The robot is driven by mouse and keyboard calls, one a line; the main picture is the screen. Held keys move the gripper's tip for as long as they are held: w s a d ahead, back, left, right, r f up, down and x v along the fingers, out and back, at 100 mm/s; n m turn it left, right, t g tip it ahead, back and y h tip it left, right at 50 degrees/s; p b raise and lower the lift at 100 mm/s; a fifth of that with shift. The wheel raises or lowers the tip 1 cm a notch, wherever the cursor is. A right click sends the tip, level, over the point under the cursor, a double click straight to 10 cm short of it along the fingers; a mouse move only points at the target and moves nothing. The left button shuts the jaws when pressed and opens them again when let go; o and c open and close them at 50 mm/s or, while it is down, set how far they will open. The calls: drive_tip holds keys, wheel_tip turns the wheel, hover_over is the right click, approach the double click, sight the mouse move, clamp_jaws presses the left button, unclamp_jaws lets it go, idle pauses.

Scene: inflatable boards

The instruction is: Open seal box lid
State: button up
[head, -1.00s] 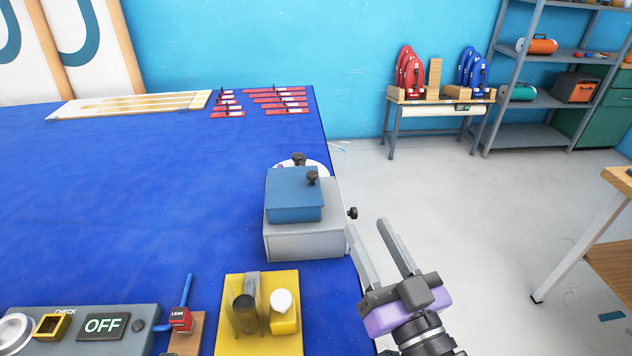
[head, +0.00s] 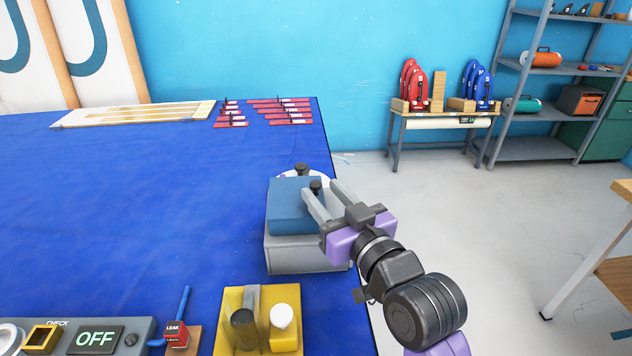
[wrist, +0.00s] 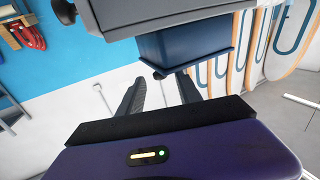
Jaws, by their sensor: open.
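The seal box is a grey box (head: 292,256) with a blue lid (head: 290,212) on top, at the right edge of the blue table. A dark knob (head: 316,187) stands on the lid. My gripper (head: 322,189) is open, its two fingers reaching over the lid from the right, one on each side of the knob. The wrist view shows the picture upside down, with the grey box (wrist: 170,14) above, the blue lid (wrist: 187,44) below it and the knob (wrist: 158,75) around the gap between the fingertips. Contact with the knob cannot be told.
A yellow tray (head: 243,335) with a dark cylinder and a white-capped bottle stands in front of the box. A white round piece with a dark knob (head: 303,170) sits behind it. A grey panel marked OFF (head: 95,338) lies front left. The table's middle is clear.

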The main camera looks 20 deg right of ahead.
sight(318, 188)
drive_tip(key=shift+w+a, duration=0.2)
drive_tip(key=shift+w, duration=1.7)
clamp_jaws()
